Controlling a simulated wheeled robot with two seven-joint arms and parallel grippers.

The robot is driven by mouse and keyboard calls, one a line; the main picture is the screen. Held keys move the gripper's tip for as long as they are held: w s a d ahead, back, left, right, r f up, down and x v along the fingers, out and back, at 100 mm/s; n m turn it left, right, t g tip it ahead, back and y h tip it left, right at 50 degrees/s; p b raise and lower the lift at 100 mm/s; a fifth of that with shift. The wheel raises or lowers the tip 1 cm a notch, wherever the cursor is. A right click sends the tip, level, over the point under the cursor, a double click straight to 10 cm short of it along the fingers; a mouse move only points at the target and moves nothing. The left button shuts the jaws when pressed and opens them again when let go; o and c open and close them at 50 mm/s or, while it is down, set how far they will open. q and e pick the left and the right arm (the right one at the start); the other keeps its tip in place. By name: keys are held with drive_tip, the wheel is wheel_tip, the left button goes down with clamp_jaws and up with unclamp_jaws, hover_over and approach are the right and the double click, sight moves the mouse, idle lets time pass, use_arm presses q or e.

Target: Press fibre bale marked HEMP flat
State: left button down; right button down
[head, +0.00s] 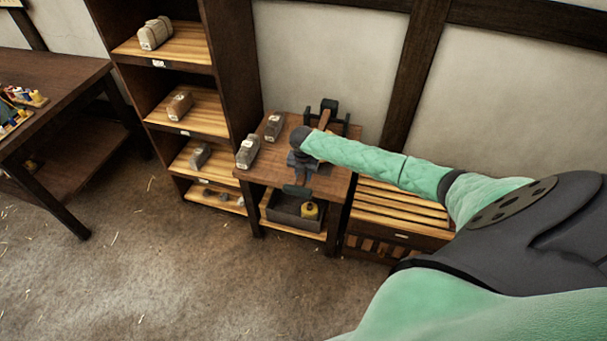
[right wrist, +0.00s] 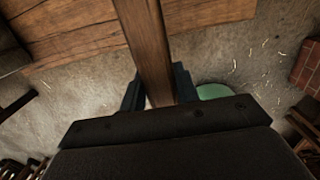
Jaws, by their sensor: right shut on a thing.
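The press (head: 328,108) stands at the back of a small wooden table (head: 325,183), with part of its wooden lever (head: 323,119) showing. My right gripper (head: 298,187) is at the table's front edge, shut on the lever; the wooden bar (right wrist: 150,50) runs between its fingers (right wrist: 158,95) in the right wrist view. My forearm hides the middle of the press and whatever lies under it. Two small labelled bales, a darker one (head: 273,127) and a paler one (head: 248,151), lie on the table's left side. The labels are too small to read. My left gripper is out of view.
A shelf rack (head: 230,80) left of the table holds more bales (head: 155,33). A grey bin (head: 285,211) with a yellow item (head: 310,210) sits under the table. A slatted wooden crate (head: 400,218) stands right. The floor in front is clear apart from straw.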

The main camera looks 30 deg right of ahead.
drive_tip(key=c, duration=1.4)
unclamp_jaws()
drive_tip(key=shift+s+f, duration=0.15)
drive_tip(key=shift+f, duration=0.1)
drive_tip(key=o, duration=0.4)
drive_tip(key=shift+c, duration=0.2)
drive_tip(key=shift+r, duration=0.4)
drive_tip(key=shift+r+b, duration=0.55)
wheel_tip(320, 180, up, 4)
drive_tip(key=shift+a+r+b, duration=0.15)
drive_tip(key=shift+r+b, duration=0.05)
drive_tip(key=shift+b, duration=0.55)
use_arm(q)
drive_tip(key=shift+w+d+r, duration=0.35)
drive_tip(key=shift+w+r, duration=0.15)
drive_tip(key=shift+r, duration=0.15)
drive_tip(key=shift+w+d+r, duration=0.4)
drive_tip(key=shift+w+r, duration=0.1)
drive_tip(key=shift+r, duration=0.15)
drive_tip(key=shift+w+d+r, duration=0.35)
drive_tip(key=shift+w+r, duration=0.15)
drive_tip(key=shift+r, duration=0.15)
use_arm(e)
drive_tip(key=shift+r, duration=0.7)
